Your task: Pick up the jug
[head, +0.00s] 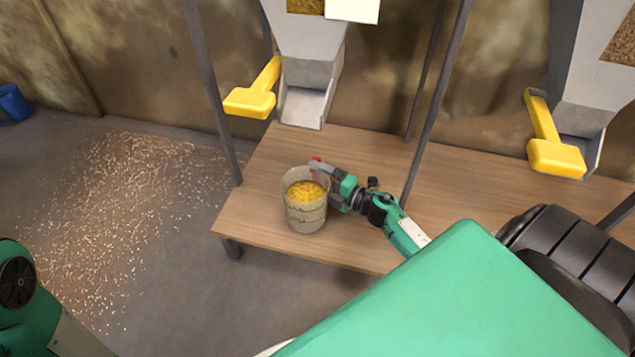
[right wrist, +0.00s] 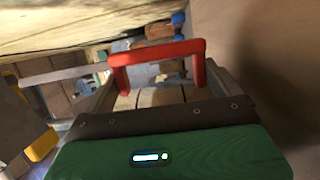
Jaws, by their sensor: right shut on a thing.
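The jug (head: 306,215) is a beige, bucket-like vessel with yellow grain inside. It stands upright at the left end of the wooden table in the head view. My right gripper (head: 322,175) is at the right side of the jug, near its rim, and shut on it. A small red part shows there at the fingers. In the right wrist view a red, handle-shaped bar (right wrist: 158,52) lies between the grey fingers. The exact contact is hard to make out. My left gripper is out of view; only part of my left arm shows at lower left.
Grain is scattered on the floor at left, near a blue bucket (head: 14,103).

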